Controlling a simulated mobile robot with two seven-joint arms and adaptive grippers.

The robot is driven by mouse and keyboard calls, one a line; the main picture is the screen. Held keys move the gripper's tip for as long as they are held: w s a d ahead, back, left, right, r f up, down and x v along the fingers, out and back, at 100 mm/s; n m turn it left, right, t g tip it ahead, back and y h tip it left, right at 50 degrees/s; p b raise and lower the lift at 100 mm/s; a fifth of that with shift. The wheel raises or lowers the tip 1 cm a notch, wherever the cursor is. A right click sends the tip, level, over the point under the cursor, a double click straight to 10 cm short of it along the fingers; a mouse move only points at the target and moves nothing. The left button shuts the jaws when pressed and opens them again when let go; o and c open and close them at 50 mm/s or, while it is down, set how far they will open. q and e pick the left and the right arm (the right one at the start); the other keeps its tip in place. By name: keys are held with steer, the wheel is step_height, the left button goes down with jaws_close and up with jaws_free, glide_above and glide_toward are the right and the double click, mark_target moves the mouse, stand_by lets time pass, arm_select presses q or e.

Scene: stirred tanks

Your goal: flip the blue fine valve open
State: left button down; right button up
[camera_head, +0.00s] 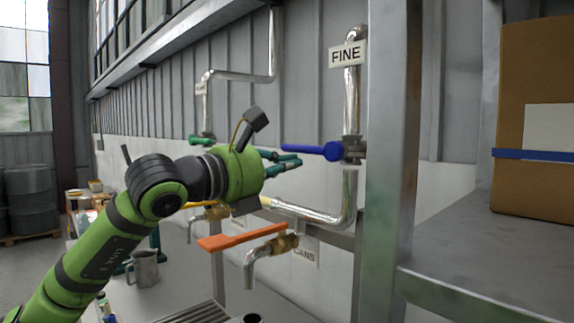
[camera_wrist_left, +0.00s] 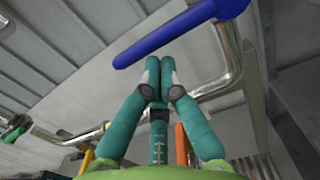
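The blue valve handle (camera_head: 312,149) sticks out to the left, level, from the valve body (camera_head: 353,150) on the shiny vertical pipe under the FINE sign (camera_head: 347,54). The handle lies across the pipe. My left gripper (camera_head: 297,161) is just below the handle and to the left of the valve. In the left wrist view its teal fingertips (camera_wrist_left: 159,74) are together with nothing between them, and the blue handle (camera_wrist_left: 170,36) crosses just beyond them. I cannot tell whether they touch it. My right gripper is not in view.
An orange-handled tap (camera_head: 240,237) stands below, in front of the wall. A green-handled valve (camera_head: 201,140) is farther left. A grey metal post (camera_head: 393,150) stands close to the right of the valve. A shelf with a cardboard box (camera_head: 535,115) is at far right. A metal mug (camera_head: 145,268) stands on the bench.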

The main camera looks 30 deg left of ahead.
arm_select(q)
steer(key=shift+s+a+r+m, duration=0.1)
steer(key=shift+r+m, duration=0.25)
steer(key=shift+m, duration=0.05)
step_height(320, 180, up, 2)
steer(key=m+p, duration=0.1)
steer(key=m, duration=0.1)
steer(key=shift+a+m, duration=0.1)
steer(key=shift+m, duration=0.3)
steer(key=s+d+r+m+p, duration=0.1)
steer(key=d+r+m+p, duration=0.3)
steer(key=r+m, duration=0.3)
steer(key=m+p, duration=0.1)
steer(key=m, duration=0.4)
steer(key=shift+s+d+m+g+p, duration=0.2)
steer(key=shift+s+m+g+p, duration=0.1)
steer(key=shift+m+g, duration=0.1)
steer(key=shift+s+d, duration=0.1)
steer(key=shift+d, duration=0.15)
stand_by(0.4)
steer(key=shift+s, duration=0.1)
